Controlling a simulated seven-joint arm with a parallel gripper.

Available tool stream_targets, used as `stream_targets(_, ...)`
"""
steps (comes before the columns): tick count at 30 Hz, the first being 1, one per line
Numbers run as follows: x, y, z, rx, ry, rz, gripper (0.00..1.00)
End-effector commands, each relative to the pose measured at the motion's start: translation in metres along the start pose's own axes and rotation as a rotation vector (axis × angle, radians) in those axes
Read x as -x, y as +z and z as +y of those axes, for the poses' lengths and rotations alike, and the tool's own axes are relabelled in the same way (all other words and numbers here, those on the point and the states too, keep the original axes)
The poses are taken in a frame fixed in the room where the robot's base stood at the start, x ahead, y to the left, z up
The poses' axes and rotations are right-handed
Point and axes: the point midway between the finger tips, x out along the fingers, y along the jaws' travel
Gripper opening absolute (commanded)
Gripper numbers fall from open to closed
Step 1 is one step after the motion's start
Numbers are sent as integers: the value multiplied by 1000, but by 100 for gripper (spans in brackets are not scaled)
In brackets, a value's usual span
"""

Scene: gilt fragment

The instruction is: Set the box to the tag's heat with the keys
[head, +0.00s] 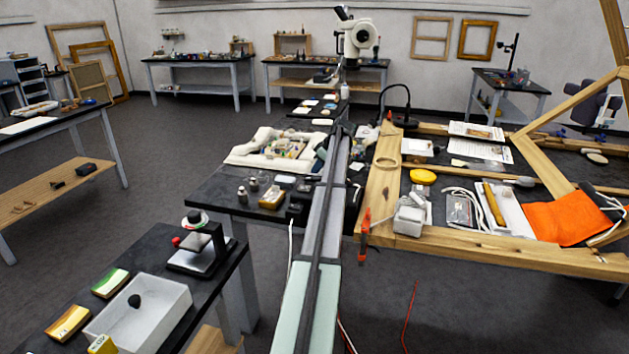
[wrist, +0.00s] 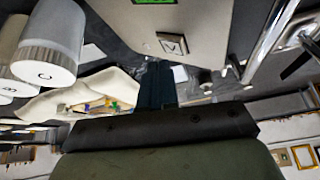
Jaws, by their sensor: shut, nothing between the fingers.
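In the wrist view, the box (wrist: 170,22) is a pale casing at the top, partly cut off by the picture edge. A strip of green display (wrist: 153,2) shows at the very top, its reading out of view. A square key (wrist: 172,44) with a black V-shaped mark sits on the pale face. My gripper (wrist: 155,75) is shut and empty, its dark fingertips just below the key in the picture; I cannot tell whether they touch the box. In the head view, I cannot make out the gripper or the box clearly. No heat tag is readable.
Pale bottles, one marked C (wrist: 44,66), stand left of the box in the wrist view. A white tray (head: 170,318) is at front left. An orange cloth (head: 565,222) lies on the right table.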

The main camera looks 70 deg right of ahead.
Motion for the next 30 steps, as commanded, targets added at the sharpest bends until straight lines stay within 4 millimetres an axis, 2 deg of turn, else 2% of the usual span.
stream_targets(30,-6,4,-4,0,0,0,0)
